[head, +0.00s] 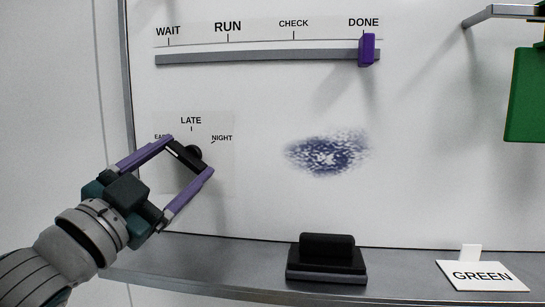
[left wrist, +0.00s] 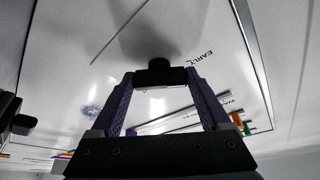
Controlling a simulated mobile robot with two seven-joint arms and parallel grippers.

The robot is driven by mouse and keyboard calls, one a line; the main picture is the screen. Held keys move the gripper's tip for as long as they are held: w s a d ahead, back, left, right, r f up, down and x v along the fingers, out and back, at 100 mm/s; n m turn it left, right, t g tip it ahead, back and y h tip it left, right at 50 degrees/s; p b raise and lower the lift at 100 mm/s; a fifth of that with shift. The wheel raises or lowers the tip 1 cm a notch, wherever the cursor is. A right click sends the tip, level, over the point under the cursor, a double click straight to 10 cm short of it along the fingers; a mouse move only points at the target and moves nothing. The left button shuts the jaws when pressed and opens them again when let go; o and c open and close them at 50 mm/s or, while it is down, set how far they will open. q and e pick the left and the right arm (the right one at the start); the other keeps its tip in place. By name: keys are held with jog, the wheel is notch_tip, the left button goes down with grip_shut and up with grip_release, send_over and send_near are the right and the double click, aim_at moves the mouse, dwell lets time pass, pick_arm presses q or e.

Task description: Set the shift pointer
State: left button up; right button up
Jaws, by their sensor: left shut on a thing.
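The shift pointer (head: 186,156) is a black bar on a round black knob, mounted on a pale dial panel on the whiteboard. The labels LATE (head: 191,120) and NIGHT (head: 222,138) show around it; the left label is partly covered and reads "EAR". My left gripper (head: 190,155), with purple fingers, is shut on the pointer, one finger at each end of the bar. In the left wrist view the black knob (left wrist: 160,68) sits between the fingertips. The bar's upper-left end lies close to the "EAR" label; which end is the tip I cannot tell. My right gripper is not in view.
Above, a grey slider rail (head: 250,58) has a purple slider (head: 367,50) at DONE. A blue smudge (head: 327,154) marks the board. A black eraser (head: 326,258) and a GREEN card (head: 482,275) stand on the ledge (head: 215,262). A green panel (head: 525,95) hangs at right.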

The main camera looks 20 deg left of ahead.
pick_arm(q)
jog(key=m+h+p, duration=0.1)
jog(key=m, duration=0.1)
jog(key=m+g+h+p, duration=0.1)
jog(key=m, duration=0.2)
jog(key=m+g+p, duration=0.1)
jog(key=m+p, duration=0.1)
jog(key=shift+a+r+m+h, duration=0.2)
jog(key=shift+r+m+h, duration=0.1)
jog(key=shift+r+h, duration=0.1)
jog(key=m+g+p, duration=0.1)
jog(key=m+p, duration=0.1)
jog(key=shift+m, duration=0.4)
jog(key=shift+m+g+p, duration=0.4)
jog(key=shift+m+p, duration=0.3)
jog(key=shift+p, duration=0.1)
jog(key=shift+f, duration=0.1)
jog(key=o, duration=1.2)
jog(key=shift+s, duration=0.1)
